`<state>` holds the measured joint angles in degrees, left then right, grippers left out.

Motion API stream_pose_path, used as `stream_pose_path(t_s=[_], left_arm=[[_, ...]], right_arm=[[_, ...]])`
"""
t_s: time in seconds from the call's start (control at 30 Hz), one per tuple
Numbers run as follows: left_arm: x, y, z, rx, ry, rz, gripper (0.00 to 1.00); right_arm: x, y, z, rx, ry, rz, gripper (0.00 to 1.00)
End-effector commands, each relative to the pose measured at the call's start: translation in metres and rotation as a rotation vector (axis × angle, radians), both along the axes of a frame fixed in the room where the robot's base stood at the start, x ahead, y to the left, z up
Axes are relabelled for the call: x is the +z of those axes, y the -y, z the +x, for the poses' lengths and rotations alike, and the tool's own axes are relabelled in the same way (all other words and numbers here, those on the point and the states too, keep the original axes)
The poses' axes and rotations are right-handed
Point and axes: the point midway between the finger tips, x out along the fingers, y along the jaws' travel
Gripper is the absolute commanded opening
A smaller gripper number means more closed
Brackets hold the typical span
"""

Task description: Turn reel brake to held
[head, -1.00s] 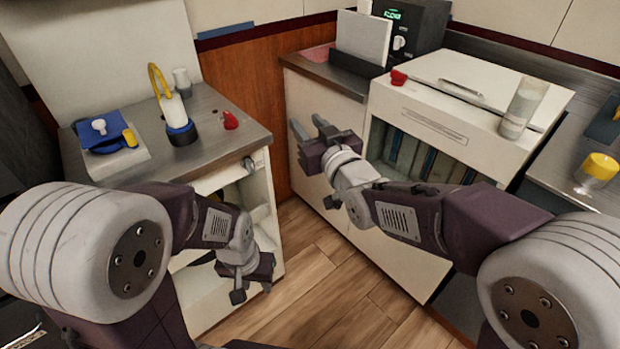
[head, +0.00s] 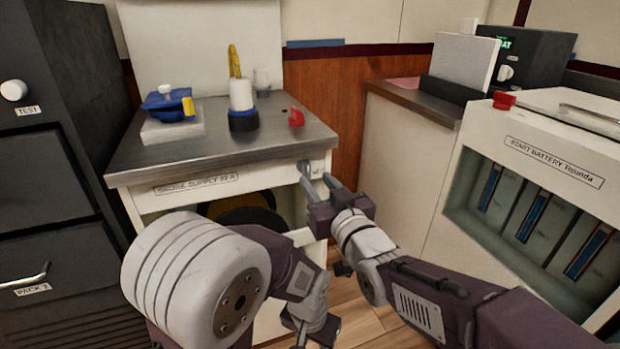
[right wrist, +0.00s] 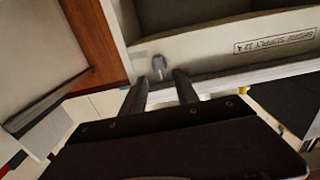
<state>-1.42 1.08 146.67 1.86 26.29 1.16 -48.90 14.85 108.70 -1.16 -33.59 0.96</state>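A small grey knob (head: 305,168) sits at the right end of the front panel of the shore supply cabinet (head: 150,201); it is likely the reel brake, but I read no brake label. Below the panel, a dark and yellow reel (head: 240,212) shows in the opening. My right gripper (head: 320,184) is open and empty, just in front of the knob. In the right wrist view the knob (right wrist: 158,66) stands ahead, roughly between the fingertips (right wrist: 160,82), apart from them. My left gripper (head: 312,338) hangs low before the cabinet, its fingers partly cut off by the frame edge.
The countertop holds a red handle (head: 296,118), a white cylinder on a dark-blue base (head: 243,121) and a blue item with a yellow part (head: 168,106). A dark cabinet (head: 50,180) stands left. The battery cabinet (head: 480,150) stands right, with floor between.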

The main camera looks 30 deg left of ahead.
Motion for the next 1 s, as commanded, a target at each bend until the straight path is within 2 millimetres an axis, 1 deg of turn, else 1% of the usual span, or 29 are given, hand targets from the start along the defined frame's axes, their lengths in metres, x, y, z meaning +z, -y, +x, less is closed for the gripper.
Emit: stream_pose_path(t_s=[0.03, 0.1, 0.2, 0.3, 0.43, 0.63, 0.67, 0.7, 0.77, 0.8, 1.0], left_arm=[[-0.007, 0.000, 0.000, 0.000, 0.000, 0.000, 0.36], [-0.010, 0.000, 0.000, 0.000, 0.000, 0.000, 0.36], [-0.013, 0.000, 0.000, 0.000, 0.000, 0.000, 0.36], [-0.015, 0.000, 0.000, 0.000, 0.000, 0.000, 0.36], [-0.015, 0.000, 0.000, 0.000, 0.000, 0.000, 0.36], [-0.015, 0.000, 0.000, 0.000, 0.000, 0.000, 0.36], [-0.015, 0.000, 0.000, 0.000, 0.000, 0.000, 0.36], [-0.015, 0.000, 0.000, 0.000, 0.000, 0.000, 0.36], [-0.015, 0.000, 0.000, 0.000, 0.000, 0.000, 0.36], [-0.015, 0.000, 0.000, 0.000, 0.000, 0.000, 0.36], [-0.014, 0.000, 0.000, 0.000, 0.000, 0.000, 0.36]], right_arm=[[-0.004, -0.008, 0.007, 0.000, 0.001, 0.001, 0.36], [-0.004, -0.018, 0.016, 0.000, 0.001, 0.001, 0.36], [-0.003, -0.030, 0.025, 0.000, 0.001, 0.001, 0.36], [-0.002, -0.037, 0.031, 0.000, 0.000, 0.000, 0.36], [-0.001, -0.040, 0.035, 0.000, 0.000, 0.000, 0.36], [0.000, -0.040, 0.035, 0.000, -0.001, -0.001, 0.36], [0.000, -0.040, 0.035, 0.000, -0.001, -0.001, 0.31], [0.000, -0.040, 0.035, 0.000, 0.000, 0.000, 0.20], [0.000, -0.040, 0.035, 0.000, 0.000, 0.000, 0.03], [0.000, -0.040, 0.035, 0.000, 0.000, 0.000, 0.00], [0.000, -0.040, 0.035, 0.000, -0.008, 0.006, 0.00]])
